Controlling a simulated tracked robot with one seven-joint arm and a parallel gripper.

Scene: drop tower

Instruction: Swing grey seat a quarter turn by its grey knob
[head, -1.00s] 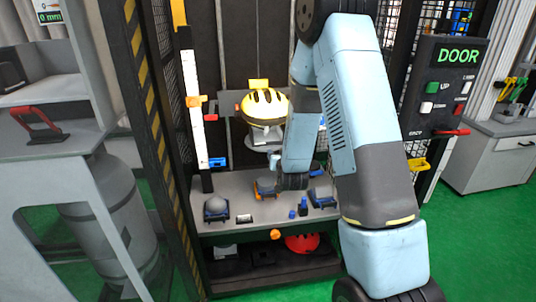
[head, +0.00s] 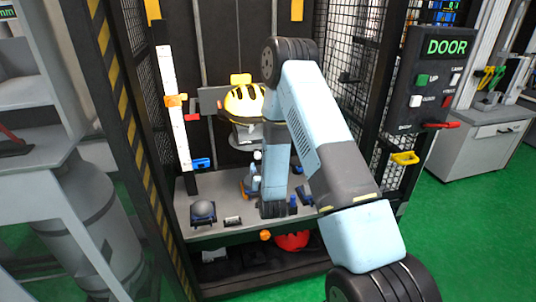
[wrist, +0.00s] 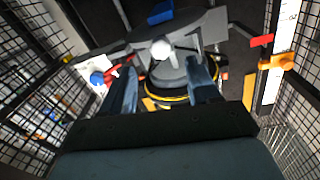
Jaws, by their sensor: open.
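In the wrist view the grey seat (wrist: 190,22) fills the upper middle. Its pale grey round knob (wrist: 161,49) faces me near the centre. My gripper (wrist: 162,66) is open and empty. Its two blue-grey fingers stand apart, one on each side below the knob in the picture; I cannot tell whether their tips reach it. A yellow-rimmed dark ring shows behind, between the fingers. In the head view a grey part of the seat assembly (head: 246,131) shows under the yellow helmet (head: 243,103). My arm hides much of the gripper and the knob there.
A white scale (head: 175,110) with orange and blue markers stands left of the helmet. A grey shelf (head: 245,233) below holds small fixtures, including a grey dome (head: 203,208). A red helmet (head: 292,240) lies underneath. Mesh walls and the DOOR panel (head: 436,85) stand at the right.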

